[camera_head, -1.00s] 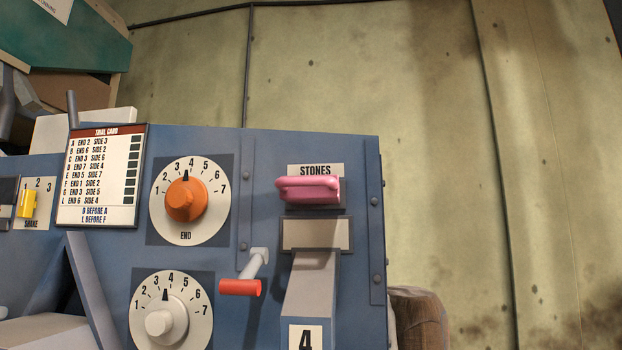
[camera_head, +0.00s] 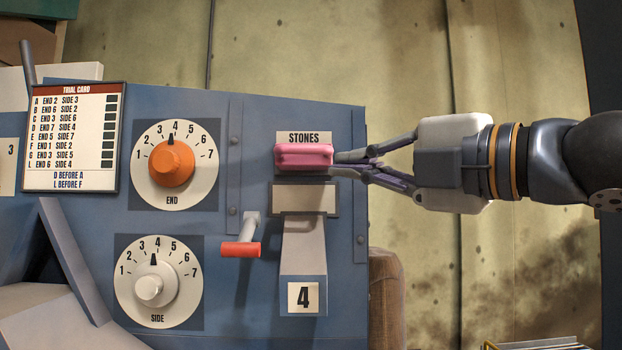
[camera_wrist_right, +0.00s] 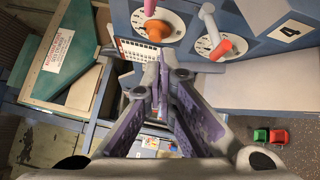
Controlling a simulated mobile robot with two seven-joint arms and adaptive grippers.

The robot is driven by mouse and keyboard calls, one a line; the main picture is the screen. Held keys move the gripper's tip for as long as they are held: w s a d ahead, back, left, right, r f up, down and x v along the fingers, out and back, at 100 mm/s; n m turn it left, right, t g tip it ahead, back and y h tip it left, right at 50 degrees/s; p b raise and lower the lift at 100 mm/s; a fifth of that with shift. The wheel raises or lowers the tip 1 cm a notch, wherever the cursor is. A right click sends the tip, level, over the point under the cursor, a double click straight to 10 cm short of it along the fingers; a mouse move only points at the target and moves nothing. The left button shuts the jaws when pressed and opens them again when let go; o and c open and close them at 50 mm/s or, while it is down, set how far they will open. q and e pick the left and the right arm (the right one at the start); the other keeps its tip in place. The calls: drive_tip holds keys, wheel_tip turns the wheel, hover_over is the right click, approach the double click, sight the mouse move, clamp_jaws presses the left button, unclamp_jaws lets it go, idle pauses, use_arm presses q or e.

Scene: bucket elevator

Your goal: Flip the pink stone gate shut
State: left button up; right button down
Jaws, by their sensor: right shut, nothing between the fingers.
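The pink stone gate (camera_head: 303,156) is a short block under the STONES label (camera_head: 304,138), near the upper right of the blue panel. It sits above a grey plate (camera_head: 304,200) and chute. My right gripper (camera_head: 336,165) comes in from the right with its fingers together. Its tips are at the right end of the pink gate; I cannot tell whether they touch it. The fingers also show empty in the right wrist view (camera_wrist_right: 160,88), where a pink piece (camera_wrist_right: 149,8) shows at the top edge. My left gripper is not in view.
A lever with a red grip (camera_head: 241,249) sticks out left of the chute. The orange END knob (camera_head: 172,162) and white SIDE knob (camera_head: 150,290) are further left, by the trial card (camera_head: 75,135).

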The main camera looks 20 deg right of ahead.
drive_tip(key=shift+s+d+r+m, duration=0.25)
drive_tip(key=shift+s+r, duration=0.1)
drive_tip(key=shift+r, duration=0.15)
drive_tip(key=shift+s+d+r+m, duration=0.2)
drive_tip(key=shift+s+r+m, duration=0.1)
drive_tip(key=shift+r, duration=0.15)
drive_tip(key=b, duration=0.2)
approach(281, 146)
drive_tip(key=a+f, duration=0.1)
drive_tip(key=a, duration=0.2)
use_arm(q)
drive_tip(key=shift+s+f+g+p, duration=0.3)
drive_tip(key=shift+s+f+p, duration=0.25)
use_arm(e)
drive_tip(key=w, duration=0.2)
drive_tip(key=w+d+r, duration=0.1)
drive_tip(key=shift+w, duration=0.4)
